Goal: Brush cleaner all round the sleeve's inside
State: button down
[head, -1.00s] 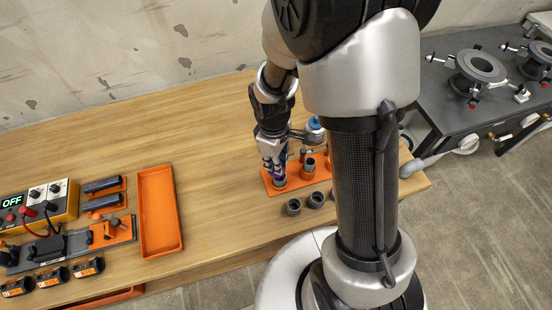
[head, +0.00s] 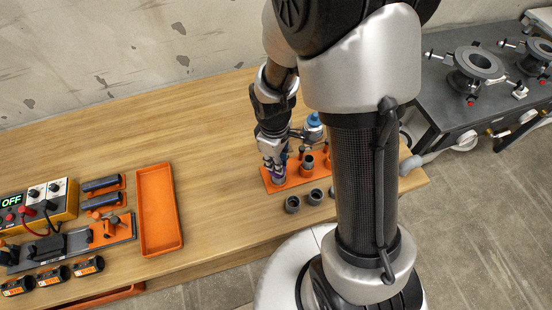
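My gripper (head: 273,167) points down over the orange holder plate (head: 294,176), at its left end. I cannot tell how deep the brush tip is inside. Another upright grey fitting (head: 307,165) stands on the plate to the right. A blue-topped bottle (head: 314,122) stands behind, partly hidden by my arm.
Loose grey fittings (head: 292,204) stand on the table in front of the plate. An empty orange tray (head: 160,212) lies to the left, beside a power unit (head: 35,206) reading OFF and a clamp rail (head: 70,243). A dark bench (head: 440,90) with flanged fittings is at right.

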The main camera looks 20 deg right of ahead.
jog(key=shift+s+d, duration=0.1)
jog(key=shift+d, duration=0.25)
dwell(0.3)
jog(key=shift+d+p, duration=0.3)
dwell(0.6)
jog(key=shift+w+d, duration=0.1)
jog(key=shift+w, duration=0.55)
dwell(0.6)
jog(key=shift+s+a, duration=0.1)
jog(key=shift+a, duration=0.1)
dwell(0.4)
jog(key=shift+r+p, duration=2.6)
jog(key=shift+r, duration=0.25)
jog(key=shift+f, duration=0.1)
